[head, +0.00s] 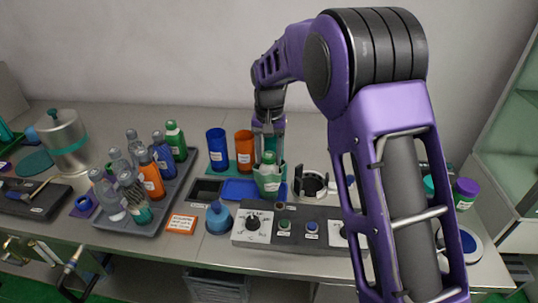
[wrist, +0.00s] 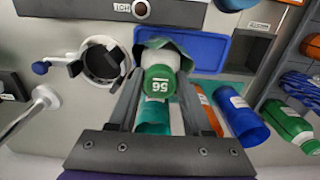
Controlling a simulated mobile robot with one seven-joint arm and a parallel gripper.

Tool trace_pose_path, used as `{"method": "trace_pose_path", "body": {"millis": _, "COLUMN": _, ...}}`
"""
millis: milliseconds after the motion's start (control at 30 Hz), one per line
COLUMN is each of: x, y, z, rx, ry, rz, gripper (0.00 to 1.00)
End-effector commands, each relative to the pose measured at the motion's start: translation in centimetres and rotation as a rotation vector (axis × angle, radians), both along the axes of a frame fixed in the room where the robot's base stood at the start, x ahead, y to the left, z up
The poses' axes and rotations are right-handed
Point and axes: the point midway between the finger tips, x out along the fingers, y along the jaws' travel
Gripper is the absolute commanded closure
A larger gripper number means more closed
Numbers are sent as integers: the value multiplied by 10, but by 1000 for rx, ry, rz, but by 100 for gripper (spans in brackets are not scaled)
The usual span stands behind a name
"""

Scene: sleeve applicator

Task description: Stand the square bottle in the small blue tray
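A green bottle with a squarish body and a white label (head: 268,184) is upright between the fingers of my gripper (head: 269,160). In the wrist view its green cap, marked 56, faces the camera (wrist: 160,83), with a finger close on each side. My gripper looks shut on it (wrist: 167,72). The small blue tray (head: 238,189) lies flat on the bench. The bottle overlaps the tray's right end in the head view. In the wrist view the tray (wrist: 205,50) extends right from behind the bottle. I cannot tell whether the bottle touches the tray floor.
Blue (head: 217,150) and orange (head: 244,151) cups stand behind the tray. A grey control box (head: 300,232) and a blue funnel-shaped piece (head: 218,218) are in front. A grey crate of several bottles (head: 180,190) is left.

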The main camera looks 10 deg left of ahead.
Motion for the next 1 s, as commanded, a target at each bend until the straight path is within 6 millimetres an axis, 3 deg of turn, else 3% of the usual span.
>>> {"method": "trace_pose_path", "body": {"millis": 33, "x": 0, "y": 0, "z": 0, "rx": 0, "ry": 1, "rz": 0, "gripper": 40}}
{"method": "trace_pose_path", "body": {"millis": 133, "x": 0, "y": 0, "z": 0, "rx": 0, "ry": 1, "rz": 0, "gripper": 23}}
{"method": "trace_pose_path", "body": {"millis": 533, "x": 0, "y": 0, "z": 9, "rx": 1, "ry": -1, "rz": 0, "gripper": 23}}
{"method": "trace_pose_path", "body": {"millis": 1000, "x": 0, "y": 0, "z": 102, "rx": 1, "ry": -3, "rz": 0, "gripper": 23}}
